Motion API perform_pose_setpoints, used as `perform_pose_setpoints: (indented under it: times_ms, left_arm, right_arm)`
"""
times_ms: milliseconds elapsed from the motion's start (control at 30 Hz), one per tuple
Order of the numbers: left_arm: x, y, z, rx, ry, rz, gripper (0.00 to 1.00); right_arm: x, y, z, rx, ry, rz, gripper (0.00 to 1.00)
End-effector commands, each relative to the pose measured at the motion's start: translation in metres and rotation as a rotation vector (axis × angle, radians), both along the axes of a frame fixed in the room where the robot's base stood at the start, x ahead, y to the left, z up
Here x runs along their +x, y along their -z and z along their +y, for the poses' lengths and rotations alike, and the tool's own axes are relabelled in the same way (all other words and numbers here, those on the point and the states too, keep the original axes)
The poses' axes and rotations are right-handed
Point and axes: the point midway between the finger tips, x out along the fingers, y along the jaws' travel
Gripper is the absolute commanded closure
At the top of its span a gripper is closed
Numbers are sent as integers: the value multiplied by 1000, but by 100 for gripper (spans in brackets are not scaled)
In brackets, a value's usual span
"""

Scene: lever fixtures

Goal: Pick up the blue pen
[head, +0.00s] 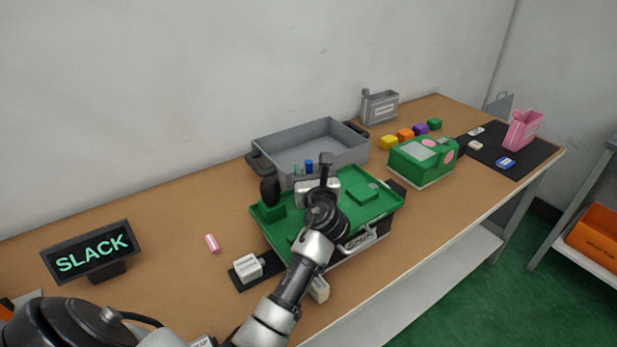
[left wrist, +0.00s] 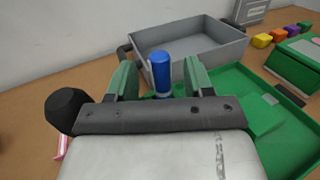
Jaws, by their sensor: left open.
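A blue pen (left wrist: 161,72) stands upright in the left wrist view, a blue cylinder with a paler lower end. It also shows in the head view (head: 309,166), just beyond my left gripper. My left gripper (left wrist: 158,75) is open, with one green finger on each side of the pen in the picture and visible gaps to both. I cannot tell how deep the pen is between the fingers. The gripper body hides the pen's foot. The gripper is over the green board (head: 284,228). My right gripper is not in view.
A grey open bin (head: 345,150) stands just behind the green board, with a black knob (head: 269,189) at the board's left. A green box (head: 435,170) and coloured blocks (head: 405,135) stand to the right.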

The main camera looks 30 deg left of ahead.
Motion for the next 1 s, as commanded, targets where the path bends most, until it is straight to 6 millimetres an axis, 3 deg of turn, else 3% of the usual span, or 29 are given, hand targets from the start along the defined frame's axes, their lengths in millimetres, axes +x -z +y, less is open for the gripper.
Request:
perform_pose_setpoints:
  times_ms: [200, 433, 767, 1000]
  left_arm:
    - [17, 0, 17, 0, -1, 0, 48]
    - [17, 0, 17, 0, 0, 0, 48]
    - [17, 0, 17, -1, 0, 1, 99]
    - [17, 0, 17, -1, 0, 1, 100]
  right_arm:
    - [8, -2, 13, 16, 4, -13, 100]
    - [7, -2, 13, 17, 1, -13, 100]
    - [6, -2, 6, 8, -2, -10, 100]
    - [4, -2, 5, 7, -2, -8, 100]
